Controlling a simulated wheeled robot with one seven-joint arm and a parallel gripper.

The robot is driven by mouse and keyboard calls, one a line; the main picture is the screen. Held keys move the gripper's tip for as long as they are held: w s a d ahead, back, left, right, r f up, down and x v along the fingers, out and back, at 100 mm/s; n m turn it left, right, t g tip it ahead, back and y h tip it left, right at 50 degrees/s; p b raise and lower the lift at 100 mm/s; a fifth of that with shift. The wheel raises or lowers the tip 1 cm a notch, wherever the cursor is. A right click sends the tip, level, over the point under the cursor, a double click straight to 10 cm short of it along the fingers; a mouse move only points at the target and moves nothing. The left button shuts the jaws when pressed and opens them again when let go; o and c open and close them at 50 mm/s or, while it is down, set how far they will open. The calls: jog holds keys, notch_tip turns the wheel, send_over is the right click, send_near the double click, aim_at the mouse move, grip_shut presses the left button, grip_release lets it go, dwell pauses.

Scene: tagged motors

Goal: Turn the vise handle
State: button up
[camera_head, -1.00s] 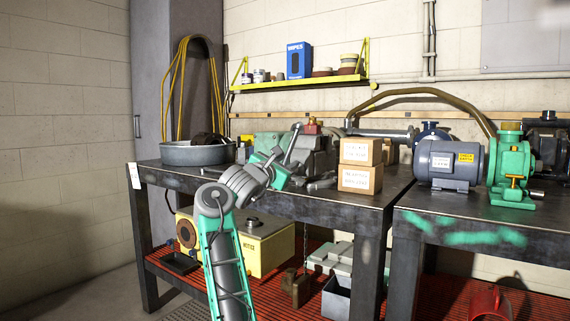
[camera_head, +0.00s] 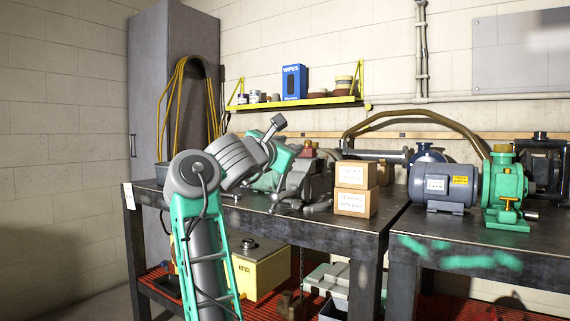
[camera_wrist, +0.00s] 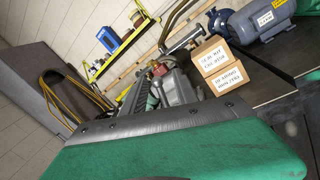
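The grey vise (camera_head: 318,178) is bolted near the back of the left workbench, with a red-brown piece on top. My gripper (camera_head: 284,168), teal and grey, is in front of and just left of the vise in the head view, partly covering it. In the wrist view the vise (camera_wrist: 178,88) lies beyond the teal body of my gripper, apart from it. A slanted grey bar shows below my gripper in the head view; I cannot tell whether it is the vise handle or a finger. The fingertips cannot be made out, so open or shut is unclear.
Two stacked cardboard boxes (camera_head: 352,203) stand right of the vise at the bench's front edge. A grey motor (camera_head: 437,186) and a green pump (camera_head: 505,190) stand on the right bench (camera_head: 465,245). A yellow shelf (camera_head: 300,103) hangs on the wall behind.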

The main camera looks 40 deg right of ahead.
jog(key=shift+s+a+r, duration=0.25)
jog(key=shift+s, duration=0.2)
jog(key=shift+s+a+r, duration=0.2)
jog(key=shift+s+a, duration=0.05)
jog(key=shift+s, duration=0.2)
